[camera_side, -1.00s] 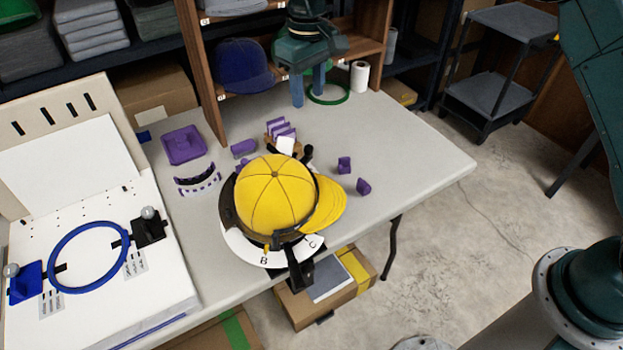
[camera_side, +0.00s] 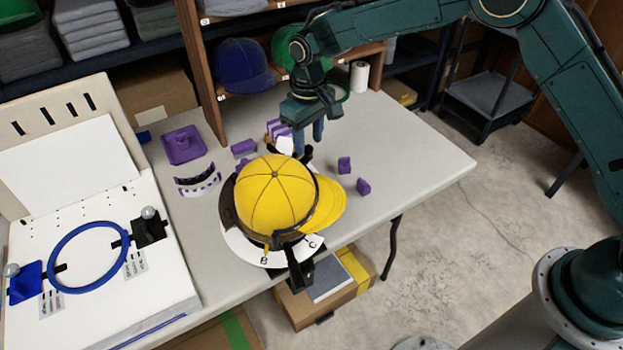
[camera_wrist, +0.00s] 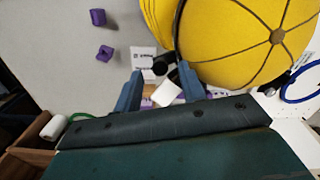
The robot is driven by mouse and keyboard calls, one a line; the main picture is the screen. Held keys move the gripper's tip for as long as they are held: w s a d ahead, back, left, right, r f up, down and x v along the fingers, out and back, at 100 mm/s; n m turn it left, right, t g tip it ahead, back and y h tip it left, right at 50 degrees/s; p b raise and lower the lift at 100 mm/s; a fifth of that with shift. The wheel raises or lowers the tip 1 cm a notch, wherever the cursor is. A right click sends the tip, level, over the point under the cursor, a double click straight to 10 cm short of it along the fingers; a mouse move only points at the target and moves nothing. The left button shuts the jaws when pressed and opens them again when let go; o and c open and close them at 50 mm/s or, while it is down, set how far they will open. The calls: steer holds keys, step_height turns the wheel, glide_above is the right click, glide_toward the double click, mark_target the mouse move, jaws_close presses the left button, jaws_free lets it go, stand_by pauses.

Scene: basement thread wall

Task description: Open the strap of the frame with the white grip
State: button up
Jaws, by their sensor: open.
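A yellow cap (camera_side: 275,190) sits on a round holder with a white lettered rim (camera_side: 243,247). A dark strap (camera_side: 322,205) runs round the cap above its brim, and a black lever (camera_side: 292,268) stands at the front. A small white block (camera_side: 285,144) is behind the cap, near purple pieces. It also shows in the wrist view (camera_wrist: 167,93). I cannot tell whether it is the white grip.
Small purple blocks (camera_side: 344,165) lie right of the cap, and a purple square piece (camera_side: 183,145) lies left. A white board with a blue hoop (camera_side: 60,236) fills the left. A wooden shelf (camera_side: 200,75) stands behind. The table's right side is clear.

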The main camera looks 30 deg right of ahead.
steer(key=shift+f, duration=0.9)
jaws_close()
steer(key=shift+s+d, duration=0.15)
